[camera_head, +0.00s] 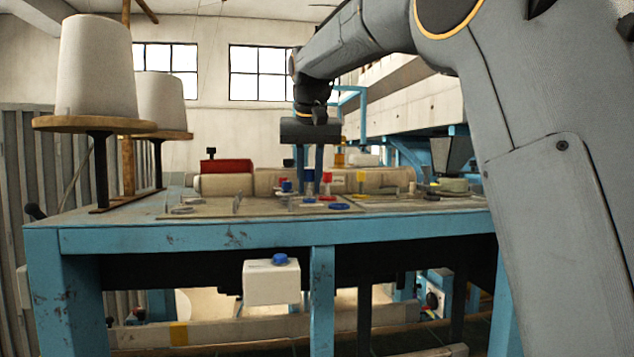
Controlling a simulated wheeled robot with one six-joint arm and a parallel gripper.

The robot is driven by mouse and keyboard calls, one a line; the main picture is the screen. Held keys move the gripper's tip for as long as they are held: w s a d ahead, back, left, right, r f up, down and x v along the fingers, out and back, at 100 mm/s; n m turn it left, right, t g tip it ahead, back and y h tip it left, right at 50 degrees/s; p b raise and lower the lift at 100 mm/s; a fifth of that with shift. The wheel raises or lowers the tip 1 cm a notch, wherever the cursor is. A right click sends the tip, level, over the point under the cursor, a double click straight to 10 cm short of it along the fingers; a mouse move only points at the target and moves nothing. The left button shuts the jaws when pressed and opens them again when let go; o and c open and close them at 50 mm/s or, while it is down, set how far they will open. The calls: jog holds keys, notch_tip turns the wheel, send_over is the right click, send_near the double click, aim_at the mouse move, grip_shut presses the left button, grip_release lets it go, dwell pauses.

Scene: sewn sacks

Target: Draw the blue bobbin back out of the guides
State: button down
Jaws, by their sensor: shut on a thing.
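My gripper (310,182) points straight down over the blue table, with its two fingers close together. It is shut on a small blue-topped piece (309,175), which I take to be the blue bobbin. The fingers hide much of it, and I cannot tell whether its lower end is inside the guides or clear of them. Small pale upright parts and thin wires, perhaps the guides, stand around the fingertips but are too small to make out. Another small blue piece (287,186) is just left of the fingers.
A blue disc (340,206) and a red piece (327,198) lie near the table's (200,240) front. Large thread cones (97,68) stand at left. A white box with a blue button (280,260) hangs below the front edge.

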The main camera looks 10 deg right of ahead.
jog(key=shift+a, duration=6.6)
jog(key=shift+a+p, duration=1.6)
jog(key=shift+a, duration=6.05)
jog(key=shift+d+f, duration=0.1)
jog(key=shift+f, duration=0.5)
jog(key=c, duration=1.5)
grip_release()
